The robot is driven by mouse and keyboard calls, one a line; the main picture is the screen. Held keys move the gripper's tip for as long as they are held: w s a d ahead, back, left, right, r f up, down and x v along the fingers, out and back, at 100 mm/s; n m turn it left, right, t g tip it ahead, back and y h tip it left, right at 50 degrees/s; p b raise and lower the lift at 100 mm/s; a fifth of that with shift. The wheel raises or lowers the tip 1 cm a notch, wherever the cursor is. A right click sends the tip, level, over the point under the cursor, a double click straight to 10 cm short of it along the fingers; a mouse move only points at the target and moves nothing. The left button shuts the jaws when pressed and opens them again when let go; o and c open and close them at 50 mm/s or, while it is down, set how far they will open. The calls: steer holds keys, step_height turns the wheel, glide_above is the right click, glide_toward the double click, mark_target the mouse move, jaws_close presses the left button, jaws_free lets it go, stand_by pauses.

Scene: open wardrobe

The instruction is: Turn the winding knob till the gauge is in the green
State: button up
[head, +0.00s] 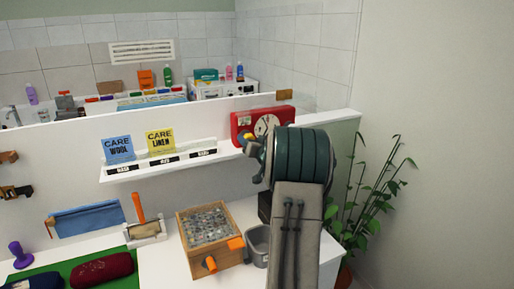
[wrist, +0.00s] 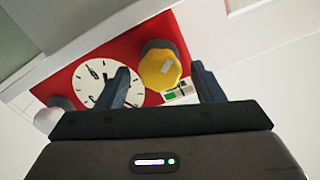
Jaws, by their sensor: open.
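In the wrist view a yellow winding knob (wrist: 163,68) with a pale mark stands on a red timer box (wrist: 75,72). My gripper (wrist: 163,80) is open, with one dark finger on each side of the knob in the picture. I cannot tell whether either finger touches it. A white dial (wrist: 95,78) is left of the knob, partly behind the left finger. A small gauge (wrist: 180,92) with green and white parts shows beside the right finger; its reading is too small to tell.
A shelf with a blue card (head: 118,149) and a yellow card (head: 160,142) is left of the box. Below are a wooden crate (head: 185,232) and a grey bin (head: 257,243). A plant (head: 378,195) stands at the right. The wall beyond it is bare.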

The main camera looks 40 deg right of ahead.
steer(key=b+v, duration=0.3)
steer(key=v, duration=1)
steer(key=shift+s+b, duration=0.3)
